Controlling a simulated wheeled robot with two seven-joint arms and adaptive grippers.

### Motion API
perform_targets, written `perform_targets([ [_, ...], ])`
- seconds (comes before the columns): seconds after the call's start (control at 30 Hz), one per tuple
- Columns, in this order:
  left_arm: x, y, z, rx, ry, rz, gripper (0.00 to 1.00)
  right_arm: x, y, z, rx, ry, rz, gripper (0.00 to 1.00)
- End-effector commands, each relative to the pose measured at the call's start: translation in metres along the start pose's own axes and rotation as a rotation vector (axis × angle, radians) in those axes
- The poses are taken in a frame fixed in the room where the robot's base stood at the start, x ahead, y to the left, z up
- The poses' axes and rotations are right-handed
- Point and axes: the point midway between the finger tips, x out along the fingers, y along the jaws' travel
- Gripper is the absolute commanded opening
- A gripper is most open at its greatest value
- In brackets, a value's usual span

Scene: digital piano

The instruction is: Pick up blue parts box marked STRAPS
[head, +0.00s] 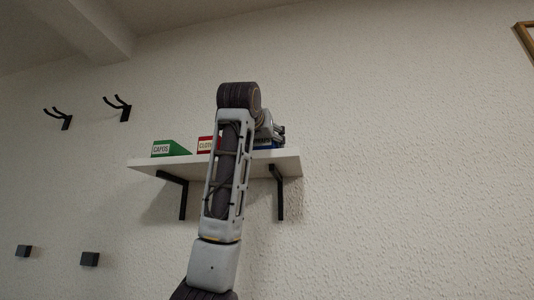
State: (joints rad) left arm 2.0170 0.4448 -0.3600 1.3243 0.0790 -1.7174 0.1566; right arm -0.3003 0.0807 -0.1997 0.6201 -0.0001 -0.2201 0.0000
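A blue box (264,145) sits at the right end of the white wall shelf (285,164). Only a small part of it shows beside my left arm, and I cannot read its label. My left gripper (278,135) is up at the shelf, right at the blue box, mostly behind my own forearm and wrist. Its fingers are too small and too covered to tell whether they are open or shut, or whether they touch the box. My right gripper is not in view.
A green box (169,149) marked CAPOS and a red box (206,144) with a partly covered label stand left on the shelf. Black brackets (280,192) hold the shelf. Black hooks (120,108) are on the wall at left.

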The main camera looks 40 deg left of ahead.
Motion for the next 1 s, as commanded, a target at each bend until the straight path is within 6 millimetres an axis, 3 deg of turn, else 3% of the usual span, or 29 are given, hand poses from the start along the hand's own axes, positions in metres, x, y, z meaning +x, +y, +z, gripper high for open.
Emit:
perform_targets([
  [0.63, -0.001, 0.000, -0.003, 0.000, 0.001, 0.000, 0.44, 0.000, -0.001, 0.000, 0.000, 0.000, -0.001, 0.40],
  [1.0, -0.001, 0.000, -0.020, -0.002, 0.001, 0.001, 0.44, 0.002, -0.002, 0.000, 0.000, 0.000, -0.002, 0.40],
])
